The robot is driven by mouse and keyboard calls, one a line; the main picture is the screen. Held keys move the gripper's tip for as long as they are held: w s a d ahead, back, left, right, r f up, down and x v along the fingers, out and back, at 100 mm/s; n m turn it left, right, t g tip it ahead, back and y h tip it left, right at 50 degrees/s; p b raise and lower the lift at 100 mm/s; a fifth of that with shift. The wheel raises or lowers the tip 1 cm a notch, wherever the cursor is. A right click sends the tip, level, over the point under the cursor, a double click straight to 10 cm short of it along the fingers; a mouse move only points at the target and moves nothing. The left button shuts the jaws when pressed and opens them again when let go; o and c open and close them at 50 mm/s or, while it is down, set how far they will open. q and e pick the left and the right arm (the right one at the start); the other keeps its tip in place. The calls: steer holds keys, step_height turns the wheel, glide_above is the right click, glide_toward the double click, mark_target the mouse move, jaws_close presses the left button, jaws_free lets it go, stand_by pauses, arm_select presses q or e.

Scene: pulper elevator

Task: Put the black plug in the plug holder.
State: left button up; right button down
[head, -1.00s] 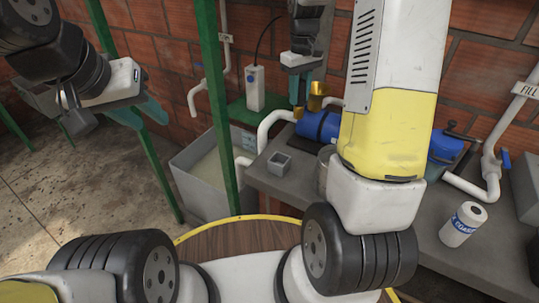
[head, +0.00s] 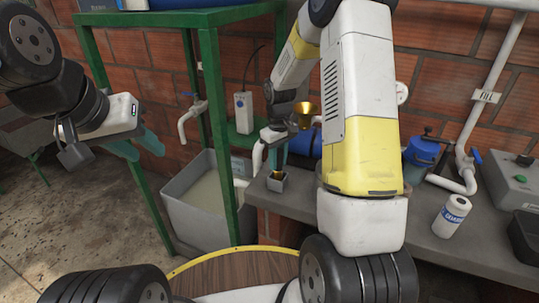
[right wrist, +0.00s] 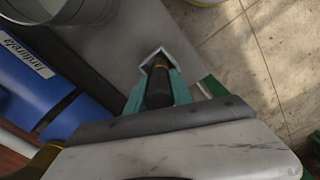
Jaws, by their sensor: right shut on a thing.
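The plug holder (head: 277,185) is a small grey square cup near the left edge of the grey counter. My right gripper (head: 278,160) is directly over it, fingers pointing down, shut on the black plug (right wrist: 158,88). The right wrist view shows the plug between the teal fingers (right wrist: 160,92), with the holder's square rim (right wrist: 152,55) just beyond. The plug's lower end lines up with the holder's opening; I cannot tell how deep it sits. My left gripper (head: 138,146) is open and empty at the left, away from the counter.
A blue machine (head: 303,145) with a brass funnel (head: 305,108) stands right behind the holder. A grey water tank (head: 200,205) and green frame (head: 215,110) are at the left.

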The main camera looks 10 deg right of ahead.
steer(key=shift+f, duration=1.25)
steer(key=shift+f, duration=0.1)
steer(key=c, duration=1.1)
jaws_free()
step_height(320, 180, up, 12)
steer(key=shift+r, duration=0.15)
steer(key=s+r+m+t, duration=0.1)
steer(key=s+r+t, duration=0.1)
steer(key=s+r, duration=0.3)
steer(key=s+a+r+m+t+y, duration=0.1)
steer(key=s+r, duration=0.4)
steer(key=s, duration=0.6)
steer(key=s+a+r+m+t+y, duration=0.1)
steer(key=s+r+m+t, duration=0.2)
steer(key=s+r, duration=0.3)
steer(key=shift+s, duration=1.2)
